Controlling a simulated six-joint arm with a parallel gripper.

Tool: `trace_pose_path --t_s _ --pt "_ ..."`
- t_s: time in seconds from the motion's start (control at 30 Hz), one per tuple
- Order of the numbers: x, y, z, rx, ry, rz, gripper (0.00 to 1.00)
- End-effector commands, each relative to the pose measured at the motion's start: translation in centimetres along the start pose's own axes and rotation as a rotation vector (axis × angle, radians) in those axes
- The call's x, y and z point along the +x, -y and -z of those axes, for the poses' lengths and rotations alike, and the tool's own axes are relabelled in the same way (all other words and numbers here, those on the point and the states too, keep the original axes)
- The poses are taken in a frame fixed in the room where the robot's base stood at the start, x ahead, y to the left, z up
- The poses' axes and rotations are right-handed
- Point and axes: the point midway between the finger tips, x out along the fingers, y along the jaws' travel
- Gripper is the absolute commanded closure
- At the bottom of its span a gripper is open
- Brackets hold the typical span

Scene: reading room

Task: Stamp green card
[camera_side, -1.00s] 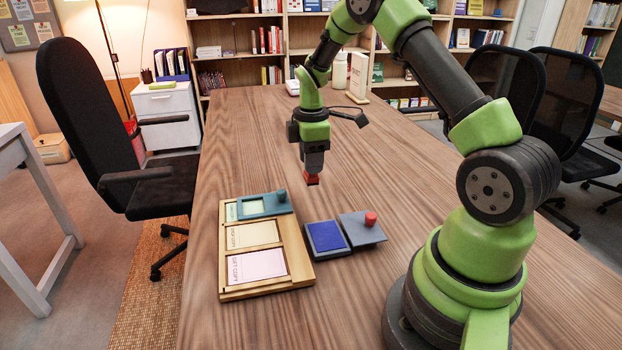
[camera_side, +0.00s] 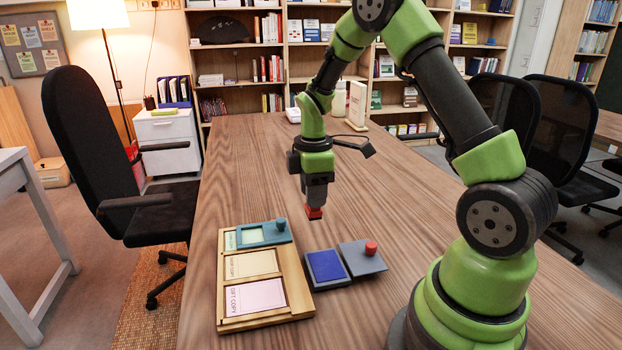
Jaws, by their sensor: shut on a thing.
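My gripper (camera_side: 316,191) is shut on a stamp with a red block (camera_side: 314,212) at its lower end. It holds the stamp upright, behind the ink pad and to the right of the tray; I cannot tell whether the stamp clears the table. The wooden tray (camera_side: 297,281) holds several cards in a column. The pale green card (camera_side: 252,235) is at the far end, inside a teal frame (camera_side: 270,239) with a round knob (camera_side: 281,224). A cream card (camera_side: 251,264) is in the middle and a pale pink card (camera_side: 255,297) nearest. The blue ink pad (camera_side: 326,265) lies uncovered right of the tray.
The grey pad lid (camera_side: 362,260) with a red knob (camera_side: 371,248) lies right of the pad. A book (camera_side: 357,104) and a white bottle (camera_side: 339,100) stand at the table's far end. The wooden table (camera_side: 250,160) between them and the tray is clear.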

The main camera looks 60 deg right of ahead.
Motion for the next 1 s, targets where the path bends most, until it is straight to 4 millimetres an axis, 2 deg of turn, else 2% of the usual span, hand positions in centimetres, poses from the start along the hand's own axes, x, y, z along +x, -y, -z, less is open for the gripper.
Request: trace_pose_path --t_s 0.1,0.3,0.47,1.0 --pt "0.2 3.0 0.1 -0.003 0.000 0.002 0.79" --pt "0.4 6.1 -0.2 0.002 -0.002 -0.001 0.79" --pt "0.9 6.7 -0.3 0.004 -0.002 -0.001 0.79" --pt "6.0 6.7 -0.3 0.005 -0.001 0.000 0.79"
